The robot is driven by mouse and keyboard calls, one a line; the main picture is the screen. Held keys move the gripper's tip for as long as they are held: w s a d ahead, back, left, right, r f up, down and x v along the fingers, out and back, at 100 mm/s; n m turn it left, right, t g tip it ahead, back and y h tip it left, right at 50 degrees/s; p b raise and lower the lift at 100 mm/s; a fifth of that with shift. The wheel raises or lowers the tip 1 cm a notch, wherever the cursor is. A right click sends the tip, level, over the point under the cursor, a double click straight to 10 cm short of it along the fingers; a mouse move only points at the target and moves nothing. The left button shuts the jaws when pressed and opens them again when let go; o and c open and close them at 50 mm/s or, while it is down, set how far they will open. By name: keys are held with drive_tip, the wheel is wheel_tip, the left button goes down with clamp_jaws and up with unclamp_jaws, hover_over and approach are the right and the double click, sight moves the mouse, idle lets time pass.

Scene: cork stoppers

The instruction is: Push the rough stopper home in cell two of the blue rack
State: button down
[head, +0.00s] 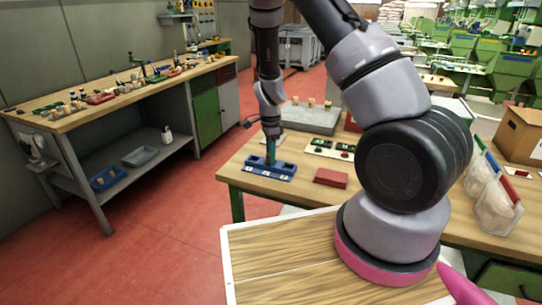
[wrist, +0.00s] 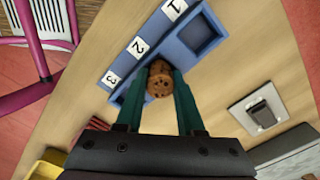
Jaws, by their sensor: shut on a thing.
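The blue rack (head: 259,173) stands near the left front part of the green-edged table. In the wrist view the rack (wrist: 167,38) shows white labels 1, 2 and 3. Cell one (wrist: 202,34) is open and empty. My gripper (head: 271,157) points down over the rack's middle. In the wrist view its two teal fingers (wrist: 160,77) are shut on a brown, speckled rough stopper (wrist: 158,85). The stopper is at cell two, beside label 2. The stopper and fingers hide that cell; I cannot tell how deep the stopper sits. Cell three is partly hidden by a finger.
A dark red block (head: 331,178) lies right of the rack. Behind it is a pale panel with green and dark parts (head: 330,150). A grey slab (head: 308,119) with several corks is farther back. A cardboard box (head: 520,136) and filled clear bags (head: 494,199) stand at the right.

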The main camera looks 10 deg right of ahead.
drive_tip(key=shift+s+f, duration=0.35)
drive_tip(key=shift+f, duration=0.2)
drive_tip(key=shift+s+f, duration=0.3)
drive_tip(key=shift+f, duration=0.2)
drive_tip(key=shift+c, duration=2.1)
unclamp_jaws()
drive_tip(key=shift+w+a, duration=0.1)
drive_tip(key=shift+w+r, duration=0.15)
drive_tip(key=shift+r, duration=0.25)
drive_tip(key=r, duration=0.3)
drive_tip(key=w+r, duration=0.1)
drive_tip(key=r, duration=0.7)
drive_tip(key=shift+w+r, duration=0.1)
drive_tip(key=shift+w, duration=0.15)
drive_tip(key=shift+r, duration=0.5)
